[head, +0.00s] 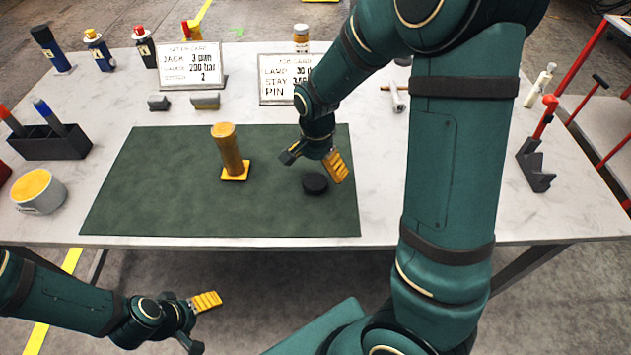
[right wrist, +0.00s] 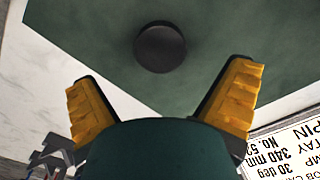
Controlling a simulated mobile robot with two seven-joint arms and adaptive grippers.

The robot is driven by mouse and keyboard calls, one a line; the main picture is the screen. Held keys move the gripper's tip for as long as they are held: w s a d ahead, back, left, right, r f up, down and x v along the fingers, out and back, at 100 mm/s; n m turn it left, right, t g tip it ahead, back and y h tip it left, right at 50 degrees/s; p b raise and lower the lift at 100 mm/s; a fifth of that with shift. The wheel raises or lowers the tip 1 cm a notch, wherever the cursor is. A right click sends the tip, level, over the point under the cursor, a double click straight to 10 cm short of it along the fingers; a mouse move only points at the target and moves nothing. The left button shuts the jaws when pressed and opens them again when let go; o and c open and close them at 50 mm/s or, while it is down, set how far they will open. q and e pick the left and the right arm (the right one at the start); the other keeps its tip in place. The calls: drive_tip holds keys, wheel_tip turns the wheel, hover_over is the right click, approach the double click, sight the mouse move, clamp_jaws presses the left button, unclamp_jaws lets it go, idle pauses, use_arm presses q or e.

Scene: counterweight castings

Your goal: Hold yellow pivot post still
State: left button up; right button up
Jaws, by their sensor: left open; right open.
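The yellow pivot post (head: 228,152) stands upright on a square yellow base (head: 236,172) on the green mat (head: 150,190). A black round disc (head: 315,184) lies on the mat to the right of the post; it also shows ahead of the fingers in the right wrist view (right wrist: 160,47). My right gripper (head: 317,161) is open and empty above the mat, beside the disc and right of the post, apart from the post. In the right wrist view its yellow fingers (right wrist: 160,105) are spread wide. My left gripper (head: 205,322) is open and empty, low in front of the table's edge.
Two cards (head: 192,66) (head: 285,80) stand behind the mat with small grey blocks (head: 205,101) nearby. A black pen holder (head: 48,142) and a round yellow-topped tub (head: 38,191) are at the left. A dark angled stand (head: 535,165) is at the right. The mat's left half is clear.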

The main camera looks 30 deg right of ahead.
sight(317, 179)
wheel_tip(317, 179, down, 5)
drive_tip(key=shift+w+f+b, duration=0.1)
drive_tip(key=shift+w+b, duration=0.05)
drive_tip(key=shift+b, duration=0.7)
drive_tip(key=shift+d, duration=0.1)
drive_tip(key=c, duration=0.9)
